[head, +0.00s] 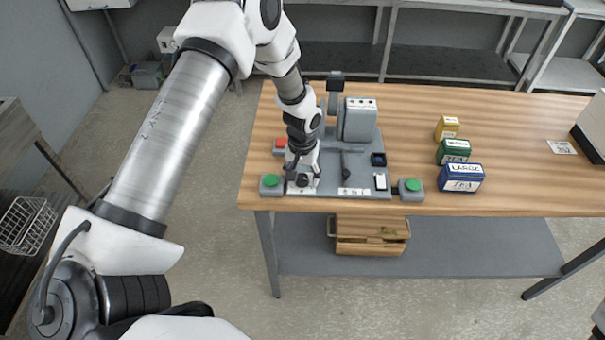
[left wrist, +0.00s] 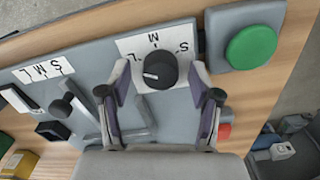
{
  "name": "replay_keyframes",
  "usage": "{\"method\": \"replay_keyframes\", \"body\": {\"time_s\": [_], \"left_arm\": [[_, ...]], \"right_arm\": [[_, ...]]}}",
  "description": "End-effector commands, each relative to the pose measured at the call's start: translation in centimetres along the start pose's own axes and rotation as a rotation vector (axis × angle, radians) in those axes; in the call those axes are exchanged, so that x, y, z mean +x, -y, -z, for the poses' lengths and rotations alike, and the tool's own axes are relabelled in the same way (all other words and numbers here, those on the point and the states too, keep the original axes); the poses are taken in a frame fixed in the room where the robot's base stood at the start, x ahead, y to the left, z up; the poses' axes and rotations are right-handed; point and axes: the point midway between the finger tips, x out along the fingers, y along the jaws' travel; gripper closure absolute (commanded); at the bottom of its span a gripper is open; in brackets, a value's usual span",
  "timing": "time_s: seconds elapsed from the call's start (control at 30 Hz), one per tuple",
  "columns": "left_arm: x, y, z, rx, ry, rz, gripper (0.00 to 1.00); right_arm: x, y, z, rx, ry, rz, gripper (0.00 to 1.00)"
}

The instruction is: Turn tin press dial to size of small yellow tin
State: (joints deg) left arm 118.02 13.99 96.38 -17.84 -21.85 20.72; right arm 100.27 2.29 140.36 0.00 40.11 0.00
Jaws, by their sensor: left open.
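The dial is a black round knob (left wrist: 160,70) with a white pointer mark, on a white plate lettered S, M and L (left wrist: 183,46). In the left wrist view the mark points left, toward the L side. My left gripper (head: 303,170) is open, its fingers on either side of the knob; whether they touch it I cannot tell. In the head view the knob (head: 302,180) is partly hidden by the gripper. The grey tin press (head: 359,120) stands behind on its base. The small yellow tin (head: 447,128) stands right of the press. My right gripper is not in view.
Green buttons flank the base at left (head: 270,181) and right (head: 411,186); a red button (head: 280,144) sits at its left edge. A green tin (head: 453,151) and a blue tin marked LARGE (head: 461,178) stand nearer than the yellow one. The wooden table (head: 520,185) is clear at right front.

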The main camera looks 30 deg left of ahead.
Motion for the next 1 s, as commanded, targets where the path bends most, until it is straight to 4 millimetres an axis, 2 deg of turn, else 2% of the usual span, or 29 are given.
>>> {"method": "replay_keyframes", "body": {"time_s": [0.03,0.1,0.17,0.2,0.67,1.0], "left_arm": [[0.0,0.0,0.0,0.000,0.000,0.000,0.44],[0.0,0.0,0.0,0.000,0.000,0.000,0.68],[0.0,0.0,0.0,0.000,0.000,0.000,0.90],[0.0,0.0,0.0,0.000,0.000,0.000,0.97],[0.1,0.0,0.0,0.052,0.000,-0.001,0.97],[0.2,0.0,0.0,0.273,-0.001,-0.001,0.97]], "right_arm": [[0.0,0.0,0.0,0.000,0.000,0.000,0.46],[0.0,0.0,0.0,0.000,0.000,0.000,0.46],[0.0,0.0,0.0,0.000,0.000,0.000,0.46],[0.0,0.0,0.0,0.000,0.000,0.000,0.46],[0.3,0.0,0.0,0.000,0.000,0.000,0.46],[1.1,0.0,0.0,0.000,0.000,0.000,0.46]]}}
